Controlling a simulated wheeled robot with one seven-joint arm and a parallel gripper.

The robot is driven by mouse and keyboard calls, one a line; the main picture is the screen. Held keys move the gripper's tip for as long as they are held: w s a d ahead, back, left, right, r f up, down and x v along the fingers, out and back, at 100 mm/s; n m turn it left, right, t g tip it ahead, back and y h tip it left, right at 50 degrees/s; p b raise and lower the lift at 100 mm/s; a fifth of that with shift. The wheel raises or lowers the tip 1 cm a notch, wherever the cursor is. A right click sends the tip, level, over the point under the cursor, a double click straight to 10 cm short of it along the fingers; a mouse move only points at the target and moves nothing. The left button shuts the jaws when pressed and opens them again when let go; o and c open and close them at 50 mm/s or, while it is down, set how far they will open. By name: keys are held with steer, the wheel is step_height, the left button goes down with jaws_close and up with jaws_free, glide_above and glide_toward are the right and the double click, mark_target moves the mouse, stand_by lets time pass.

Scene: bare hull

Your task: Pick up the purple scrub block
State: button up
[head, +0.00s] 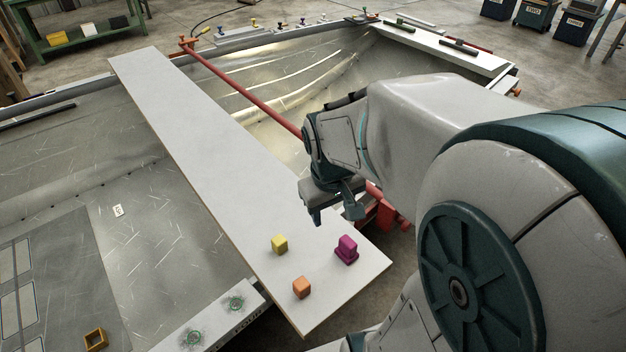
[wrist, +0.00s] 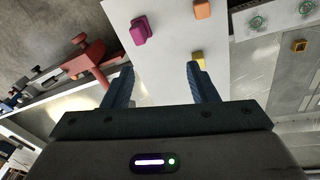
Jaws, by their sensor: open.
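The purple scrub block (head: 346,249) stands near the right edge of a white plank, at its near end. It has a wider base and a narrower top. In the wrist view the purple scrub block (wrist: 141,31) is at the upper left, beyond the fingertips and apart from them. My gripper (head: 332,217) is above the plank's right side, behind the block in the head view. In the wrist view my gripper (wrist: 162,70) has its two dark blue fingers spread, with only bare plank between them.
A yellow block (head: 279,244) and an orange block (head: 302,287) stand on the white plank (head: 200,130) left of the purple one. A red bar (head: 245,90) crosses behind. A hollow yellow square piece (head: 96,340) lies at lower left. The plank's far part is clear.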

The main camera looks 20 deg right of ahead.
mark_target(348, 241)
steer(key=w+d+f+n+g+y, duration=0.1)
steer(key=w+d+f+n+g, duration=0.15)
steer(key=w+d+f, duration=0.6)
steer(key=shift+t, duration=0.45)
steer(key=f, duration=0.3)
steer(key=s+f+b, duration=0.1)
steer(key=f, duration=0.7)
steer(key=shift+s+b, duration=0.4)
steer(key=shift+s+a+f+b, duration=0.15)
steer(key=shift+f+b, duration=0.3)
steer(key=shift+f, duration=2.2)
jaws_close()
steer(key=shift+r, duration=0.1)
